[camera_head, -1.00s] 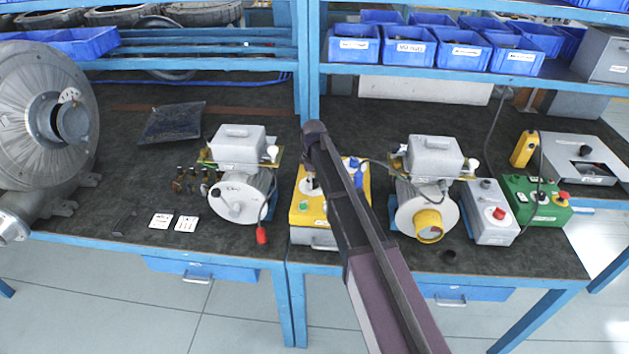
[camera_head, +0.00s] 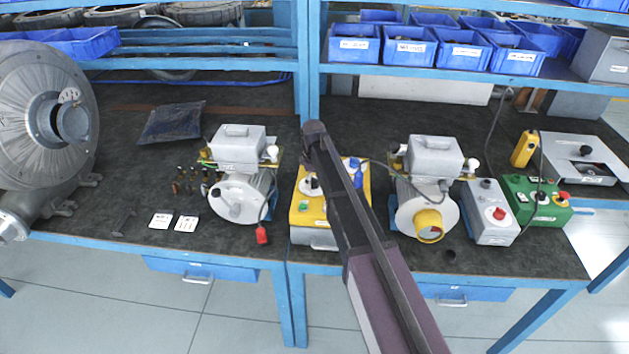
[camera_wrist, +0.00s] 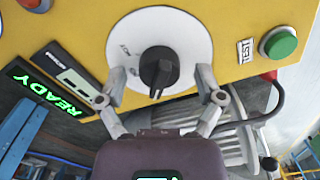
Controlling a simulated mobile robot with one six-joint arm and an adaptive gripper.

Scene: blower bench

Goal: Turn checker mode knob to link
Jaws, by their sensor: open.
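The checker is a yellow box (camera_head: 298,216) on the bench in the head view, partly hidden behind my arm. In the wrist view its yellow panel (camera_wrist: 80,20) fills the upper part. The black mode knob (camera_wrist: 159,70) sits on a white round dial (camera_wrist: 178,28). The dial's markings are small and hard to read. My gripper (camera_wrist: 168,88) is open, with one finger on each side of the knob and gaps showing between fingers and knob. In the head view the gripper's fingers are hidden by my arm.
On the checker panel, a green button (camera_wrist: 281,43) sits beside a "TEST" label, and a display (camera_wrist: 45,92) reads "READY". A motor unit (camera_head: 238,190) stands left of the checker and another (camera_head: 428,200) right. A grey box (camera_head: 489,225) and a green box (camera_head: 538,203) stand farther right.

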